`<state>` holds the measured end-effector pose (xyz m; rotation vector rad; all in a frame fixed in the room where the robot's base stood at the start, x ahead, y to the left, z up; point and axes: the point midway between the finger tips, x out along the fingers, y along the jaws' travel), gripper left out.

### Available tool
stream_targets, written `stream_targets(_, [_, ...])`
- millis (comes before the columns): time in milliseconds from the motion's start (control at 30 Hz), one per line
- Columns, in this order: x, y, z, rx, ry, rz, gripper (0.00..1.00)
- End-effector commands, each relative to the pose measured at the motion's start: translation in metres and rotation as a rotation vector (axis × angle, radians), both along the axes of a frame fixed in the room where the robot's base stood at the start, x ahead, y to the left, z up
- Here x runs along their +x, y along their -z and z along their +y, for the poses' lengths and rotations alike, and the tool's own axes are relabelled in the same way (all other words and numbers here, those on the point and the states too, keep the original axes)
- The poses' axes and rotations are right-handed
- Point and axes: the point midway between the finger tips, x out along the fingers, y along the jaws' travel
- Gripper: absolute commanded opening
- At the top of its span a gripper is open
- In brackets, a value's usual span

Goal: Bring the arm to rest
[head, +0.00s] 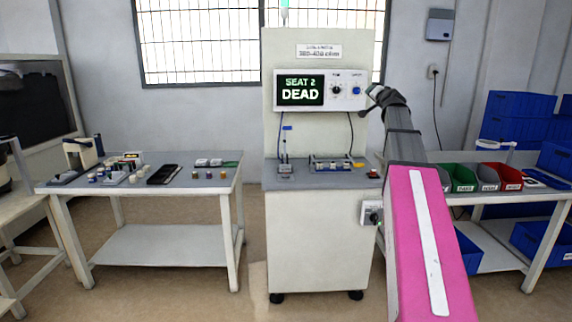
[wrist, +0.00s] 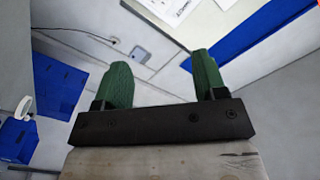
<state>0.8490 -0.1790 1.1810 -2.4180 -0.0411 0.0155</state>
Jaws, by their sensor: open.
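My gripper (wrist: 158,82) shows in the wrist view with its two green fingers spread apart and nothing between them. In the head view my arm, with a pink link and grey links, reaches up from the lower right. Its end (head: 374,92) is beside the right edge of the control panel on the test cabinet (head: 315,220), and the fingers are too small there to make out. I cannot tell whether it touches the panel. The screen (head: 300,90) reads "SEAT 2 DEAD".
A table (head: 140,188) with small parts and a dark tray stands left. At right, a bench (head: 545,196) holds green, grey and red bins, with blue bins (head: 515,115) behind. A switch box (head: 371,213) is on the cabinet's right side, near my arm. Floor between table and cabinet is clear.

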Motion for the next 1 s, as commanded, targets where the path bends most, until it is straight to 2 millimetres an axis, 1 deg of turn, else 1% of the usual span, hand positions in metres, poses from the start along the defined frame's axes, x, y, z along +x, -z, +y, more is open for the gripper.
stream_targets(67, [0.0, 0.0, 0.0, 0.0, 0.0, 0.0, 0.65])
stream_targets(267, [-0.002, 0.029, 0.01, -0.019, -0.018, 0.049, 0.65])
stream_targets(467, [-0.005, 0.065, 0.023, -0.044, -0.042, 0.114, 0.65])
stream_targets(567, [-0.008, 0.091, 0.032, -0.061, -0.059, 0.159, 0.65])
stream_targets(667, [-0.014, 0.121, 0.043, -0.083, -0.081, 0.214, 0.65])
stream_targets(767, [-0.022, 0.158, 0.056, -0.11, -0.106, 0.281, 0.65])
stream_targets(800, [-0.027, 0.177, 0.062, -0.122, -0.119, 0.317, 0.65])
stream_targets(867, [-0.036, 0.208, 0.073, -0.145, -0.142, 0.375, 0.65])
stream_targets(900, [-0.044, 0.23, 0.081, -0.162, -0.159, 0.418, 0.65])
stream_targets(967, [-0.057, 0.265, 0.092, -0.189, -0.185, 0.488, 0.65])
stream_targets(1000, [-0.067, 0.288, 0.099, -0.207, -0.202, 0.534, 0.65])
